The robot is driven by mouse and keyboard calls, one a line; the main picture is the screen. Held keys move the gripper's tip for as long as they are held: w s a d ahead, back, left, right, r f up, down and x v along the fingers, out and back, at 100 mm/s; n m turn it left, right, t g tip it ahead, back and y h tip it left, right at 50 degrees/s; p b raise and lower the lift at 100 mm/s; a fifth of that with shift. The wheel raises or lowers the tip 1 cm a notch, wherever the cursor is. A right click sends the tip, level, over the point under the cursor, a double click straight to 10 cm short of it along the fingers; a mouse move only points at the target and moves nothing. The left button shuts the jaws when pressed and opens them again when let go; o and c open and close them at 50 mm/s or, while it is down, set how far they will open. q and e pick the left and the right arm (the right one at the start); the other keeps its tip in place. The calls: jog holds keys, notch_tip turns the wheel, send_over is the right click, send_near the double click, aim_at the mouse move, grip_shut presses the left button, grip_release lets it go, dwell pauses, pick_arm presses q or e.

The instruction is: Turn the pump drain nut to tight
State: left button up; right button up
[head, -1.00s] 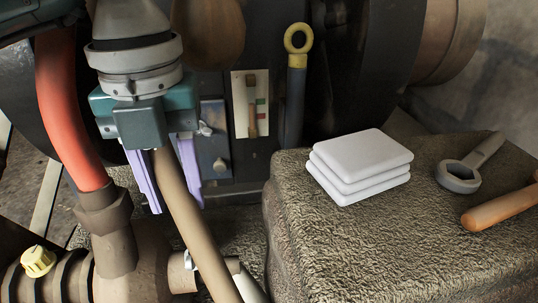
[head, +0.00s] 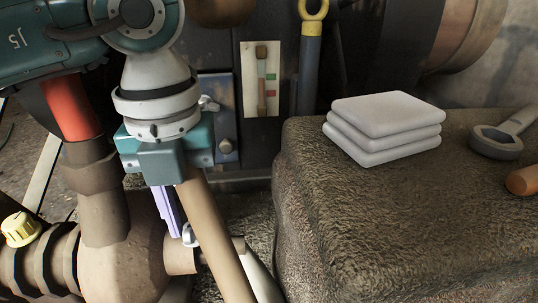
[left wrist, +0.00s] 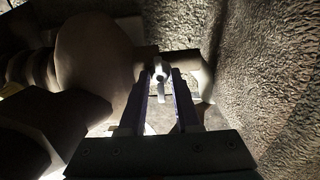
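The pump (head: 118,255) is the brown rounded body at the lower left. A small silver nut with a tab, which I take for the drain nut (head: 189,235), sits by the stub on its right side. My left gripper (head: 176,232) points down beside it, with one lilac finger visible and the other hidden behind a tan hose. In the left wrist view, the two fingers (left wrist: 163,84) are apart, and the pale nut (left wrist: 161,70) shows between and just beyond their tips. Contact is not clear. My right gripper is out of view.
The tan hose (head: 214,235) passes close in front of my left gripper. A rough block (head: 330,235) on the right carries stacked white pads (head: 385,125), a wrench (head: 497,142) and an orange-brown handle (head: 522,181). A yellow cap (head: 20,229) sits at the left.

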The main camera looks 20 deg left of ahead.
pick_arm(q)
grip_shut()
jog(key=shift+m, duration=0.3)
jog(key=shift+r+m+p, duration=0.15)
jog(key=shift+m+p, duration=0.55)
jog(key=shift+m, duration=0.2)
jog(key=m+p, duration=0.1)
jog(key=m, duration=0.3)
jog(key=shift+m+p, duration=0.3)
jog(key=shift+p, duration=0.05)
jog(key=m+p, duration=0.1)
jog(key=m, duration=0.4)
jog(key=m+p, duration=0.1)
jog(key=m, duration=0.4)
jog(key=shift+m, duration=0.4)
jog(key=shift+o, duration=1.2)
grip_release()
